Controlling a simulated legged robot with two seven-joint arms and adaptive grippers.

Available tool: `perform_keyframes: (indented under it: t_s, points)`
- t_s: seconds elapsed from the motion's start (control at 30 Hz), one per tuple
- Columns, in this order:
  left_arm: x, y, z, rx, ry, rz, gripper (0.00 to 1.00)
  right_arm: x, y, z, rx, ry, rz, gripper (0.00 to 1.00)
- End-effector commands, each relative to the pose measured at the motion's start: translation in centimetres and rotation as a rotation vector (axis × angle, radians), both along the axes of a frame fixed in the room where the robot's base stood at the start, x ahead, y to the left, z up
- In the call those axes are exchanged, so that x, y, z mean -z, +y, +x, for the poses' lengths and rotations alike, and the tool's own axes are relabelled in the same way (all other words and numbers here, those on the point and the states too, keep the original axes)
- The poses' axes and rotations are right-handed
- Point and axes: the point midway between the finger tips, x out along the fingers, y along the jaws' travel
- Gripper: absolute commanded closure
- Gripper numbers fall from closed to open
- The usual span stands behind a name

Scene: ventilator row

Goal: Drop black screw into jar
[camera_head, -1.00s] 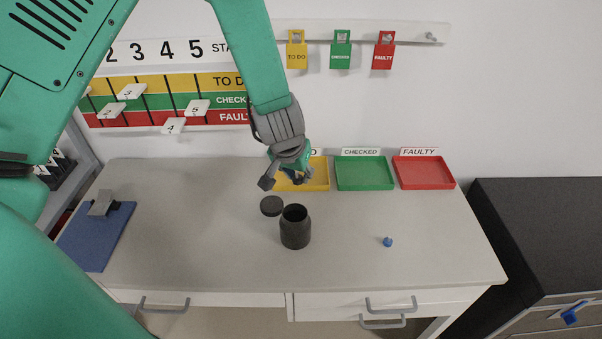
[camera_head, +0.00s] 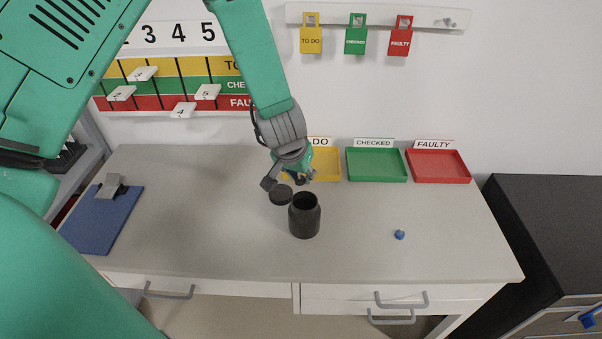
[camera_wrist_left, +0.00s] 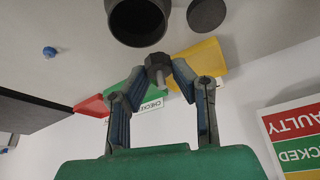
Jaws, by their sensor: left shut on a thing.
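The dark open jar (camera_head: 305,222) stands upright on the white desk, its mouth facing up. Its round dark lid (camera_head: 281,196) lies just behind and to the left of it. My left gripper (camera_head: 298,176) is behind the jar and above the desk, apart from the jar. In the left wrist view it is shut on the black screw (camera_wrist_left: 158,64), which has a hexagonal head and a lighter shank. The jar's mouth (camera_wrist_left: 138,18) and the lid (camera_wrist_left: 206,15) show there beyond the fingertips. The screw is not over the mouth. My right gripper is out of view.
Yellow (camera_head: 325,164), green (camera_head: 377,165) and red (camera_head: 438,166) trays line the back of the desk. A small blue object (camera_head: 399,234) lies to the right of the jar. A blue clipboard (camera_head: 101,222) lies at the left. The desk's front middle is clear.

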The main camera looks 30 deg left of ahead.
Motion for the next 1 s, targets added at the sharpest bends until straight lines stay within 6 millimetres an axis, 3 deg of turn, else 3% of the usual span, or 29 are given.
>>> perform_keyframes:
  t_s: [0.13, 0.2, 0.23, 0.63, 1.0]
  points:
    - [-0.2, 0.0, 0.0, 0.000, -0.001, 0.000, 0.90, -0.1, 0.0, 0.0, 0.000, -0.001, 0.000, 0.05]
    - [-0.2, 0.0, 0.0, 0.000, -0.001, 0.000, 0.61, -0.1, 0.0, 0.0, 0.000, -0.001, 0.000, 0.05]
    - [-0.2, 0.0, 0.0, 0.000, -0.001, 0.000, 0.54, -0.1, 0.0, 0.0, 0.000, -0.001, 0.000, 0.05]
    - [-0.8, -0.1, -0.1, 0.001, -0.003, 0.001, 0.54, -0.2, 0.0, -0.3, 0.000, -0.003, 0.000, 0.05]
    - [-7.5, -0.5, -2.7, 0.001, -0.006, 0.003, 0.54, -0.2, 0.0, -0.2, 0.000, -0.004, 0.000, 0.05]
